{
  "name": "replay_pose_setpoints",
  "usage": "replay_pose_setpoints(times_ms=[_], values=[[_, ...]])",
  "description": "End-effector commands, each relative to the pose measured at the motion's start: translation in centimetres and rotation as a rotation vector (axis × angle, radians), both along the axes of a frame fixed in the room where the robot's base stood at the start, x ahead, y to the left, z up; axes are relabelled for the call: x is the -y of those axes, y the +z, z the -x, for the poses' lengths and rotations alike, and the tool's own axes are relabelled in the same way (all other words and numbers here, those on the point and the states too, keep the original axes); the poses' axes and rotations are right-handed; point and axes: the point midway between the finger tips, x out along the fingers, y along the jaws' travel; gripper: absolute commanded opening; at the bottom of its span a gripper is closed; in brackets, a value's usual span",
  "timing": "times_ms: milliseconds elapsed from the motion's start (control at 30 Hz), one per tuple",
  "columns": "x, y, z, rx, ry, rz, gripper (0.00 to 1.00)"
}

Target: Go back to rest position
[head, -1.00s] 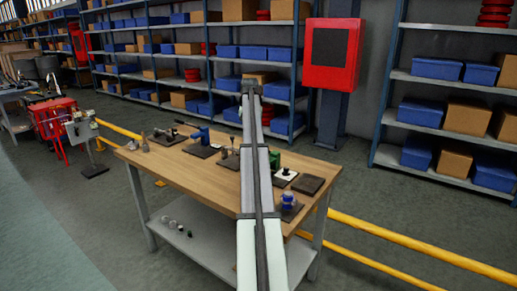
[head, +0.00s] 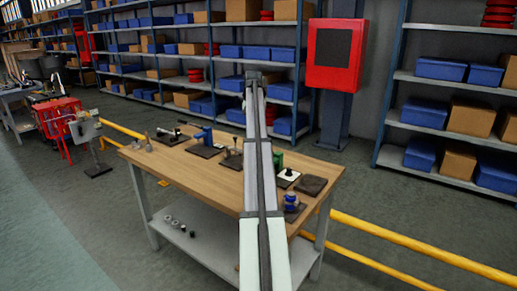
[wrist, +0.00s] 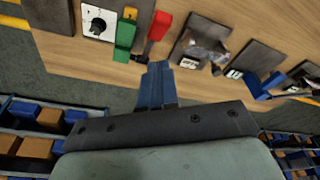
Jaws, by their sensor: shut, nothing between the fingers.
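My gripper (wrist: 158,70) shows in the wrist view, its two blue-grey fingers together with nothing between them. It is above the far edge of the wooden workbench, clear of the fixtures. In the head view my arm stretches forward over the workbench (head: 185,178); the fingers cannot be made out at its far end.
On the bench are a green-handled fixture (wrist: 124,38), a red handle (wrist: 158,27), a blue-handled clamp (head: 204,142) and a blue round part (head: 291,200). Behind stand shelves (head: 437,134) and a red cabinet (head: 335,77). Yellow rails (head: 420,258) run along the floor.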

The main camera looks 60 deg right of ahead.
Motion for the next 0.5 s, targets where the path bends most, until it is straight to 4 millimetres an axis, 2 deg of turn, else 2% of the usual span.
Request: replay_pose_setpoints(times_ms=[333,433,500], values=[[-0.4,-0.3,-0.2,-0.001,0.005,-0.001,0.00],[-1.9,-1.9,-1.1,-0.003,0.025,-0.004,0.00],[-3.8,-3.8,-2.3,-0.008,0.052,-0.009,0.00]])
